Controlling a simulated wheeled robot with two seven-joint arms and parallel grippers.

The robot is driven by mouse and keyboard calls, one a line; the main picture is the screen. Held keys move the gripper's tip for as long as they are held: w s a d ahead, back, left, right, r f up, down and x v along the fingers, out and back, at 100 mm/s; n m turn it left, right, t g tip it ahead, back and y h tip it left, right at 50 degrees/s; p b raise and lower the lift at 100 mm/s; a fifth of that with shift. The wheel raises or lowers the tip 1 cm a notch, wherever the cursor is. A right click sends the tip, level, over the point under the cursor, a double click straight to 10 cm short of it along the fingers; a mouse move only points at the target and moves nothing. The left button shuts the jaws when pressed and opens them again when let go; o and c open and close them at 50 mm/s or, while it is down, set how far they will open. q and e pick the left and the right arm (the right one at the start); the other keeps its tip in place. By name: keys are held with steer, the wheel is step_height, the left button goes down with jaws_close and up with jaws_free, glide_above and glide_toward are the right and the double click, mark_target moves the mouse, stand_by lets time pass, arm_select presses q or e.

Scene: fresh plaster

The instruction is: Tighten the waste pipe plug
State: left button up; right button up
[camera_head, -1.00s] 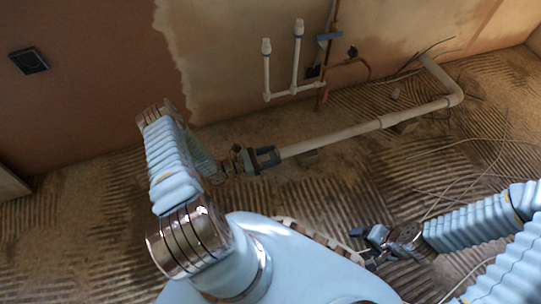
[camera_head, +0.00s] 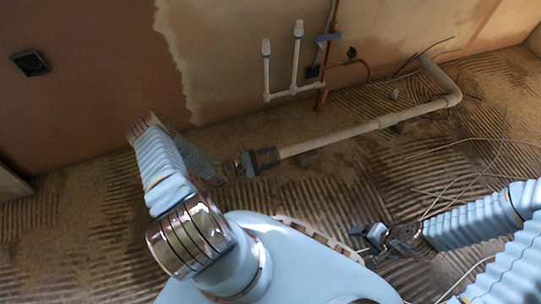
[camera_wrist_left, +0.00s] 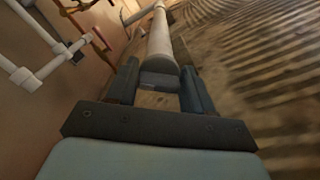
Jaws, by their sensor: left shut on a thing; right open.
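The white waste pipe (camera_head: 345,133) runs low along the wall from the back right corner towards the left. Its near end, with a grey plug (camera_wrist_left: 160,79), sits between the fingers of my left gripper (camera_head: 264,161) in the head view. The left wrist view shows the left gripper (camera_wrist_left: 160,92) with one dark finger on each side of the plug, shut on it, with the pipe (camera_wrist_left: 160,40) running straight away beyond. My right gripper (camera_head: 366,243) is open and empty, low over the floor at the right.
White upright supply pipes (camera_head: 267,75) and a copper pipe (camera_head: 325,70) stand at the wall above the waste pipe. Loose cables (camera_head: 460,180) lie on the ridged floor at the right. A dark wall box (camera_head: 30,62) is at the left. The floor between the grippers is clear.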

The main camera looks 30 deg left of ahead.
arm_select(q)
steer(key=m+p, duration=0.1)
steer(key=m, duration=0.4)
steer(key=shift+m, duration=0.3)
steer(key=shift+d+f+m+p, duration=0.15)
steer(key=shift+m+p, duration=0.7)
steer(key=shift+m, duration=1.35)
steer(key=shift+s+f, duration=0.1)
steer(key=o, duration=1)
steer(key=shift+c, duration=0.2)
steer(key=v, duration=1.4)
